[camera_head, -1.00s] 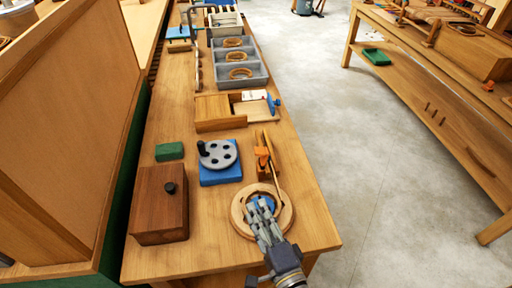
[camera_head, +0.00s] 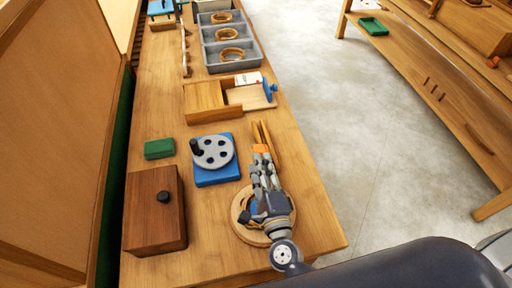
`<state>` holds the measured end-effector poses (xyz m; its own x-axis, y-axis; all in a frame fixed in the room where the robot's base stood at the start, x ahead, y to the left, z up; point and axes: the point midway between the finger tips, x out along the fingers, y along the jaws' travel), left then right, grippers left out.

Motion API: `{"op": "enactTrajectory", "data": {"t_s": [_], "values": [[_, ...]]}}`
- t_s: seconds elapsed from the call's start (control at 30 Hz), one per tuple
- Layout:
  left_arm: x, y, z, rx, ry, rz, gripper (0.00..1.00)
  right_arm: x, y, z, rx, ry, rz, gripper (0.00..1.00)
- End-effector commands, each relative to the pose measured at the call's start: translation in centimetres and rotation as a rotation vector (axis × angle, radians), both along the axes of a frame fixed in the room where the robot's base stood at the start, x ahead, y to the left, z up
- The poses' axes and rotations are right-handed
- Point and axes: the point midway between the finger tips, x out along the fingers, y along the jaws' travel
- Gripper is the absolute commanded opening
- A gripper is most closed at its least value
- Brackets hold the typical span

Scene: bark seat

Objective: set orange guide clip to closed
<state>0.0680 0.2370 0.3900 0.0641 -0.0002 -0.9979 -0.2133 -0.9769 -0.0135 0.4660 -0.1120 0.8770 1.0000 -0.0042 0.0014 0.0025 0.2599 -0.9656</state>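The orange guide clip (camera_head: 261,148) sits on a narrow wooden block (camera_head: 268,136) near the right edge of the bench. Only a small part of the clip shows, since my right gripper covers its near side. My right gripper (camera_head: 262,161) reaches over the bench from the front, with its fingertips right at the clip. Its fingers lie close together in this view, and I cannot tell whether they touch or grip the clip. My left gripper is out of view.
A round wooden ring (camera_head: 240,226) lies under my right gripper. A grey disc with a crank knob on a blue base (camera_head: 217,174), a green block (camera_head: 159,148), a dark wooden box (camera_head: 152,220) and a sliding-lid box (camera_head: 206,99) stand nearby. Open floor lies right.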

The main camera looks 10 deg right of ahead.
Motion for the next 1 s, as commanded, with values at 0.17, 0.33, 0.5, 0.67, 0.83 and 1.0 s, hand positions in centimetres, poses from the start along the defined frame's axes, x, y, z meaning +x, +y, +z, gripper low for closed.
{"op": "enactTrajectory", "data": {"t_s": [0.17, 0.33, 0.5, 0.67, 0.83, 1.0], "values": [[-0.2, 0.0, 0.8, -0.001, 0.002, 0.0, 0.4, 3.1, 0.0, 0.3, -0.001, -0.002, 0.0, 0.3], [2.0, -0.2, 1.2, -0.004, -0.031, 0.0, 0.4, 4.8, 0.0, 0.1, -0.002, -0.001, 0.001, 0.3], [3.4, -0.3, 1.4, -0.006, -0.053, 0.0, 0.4, 5.5, 0.0, 0.0, -0.002, 0.0, 0.0, 0.3], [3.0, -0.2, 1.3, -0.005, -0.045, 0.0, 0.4, 5.5, 0.0, 0.0, -0.002, 0.0, 0.0, 0.3], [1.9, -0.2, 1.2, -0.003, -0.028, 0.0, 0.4, 5.5, 0.0, 0.0, -0.001, 0.0, 0.001, 0.14], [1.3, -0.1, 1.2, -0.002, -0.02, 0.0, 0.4, 5.5, 0.0, 0.0, -0.001, 0.0, 0.001, 0.0]]}}
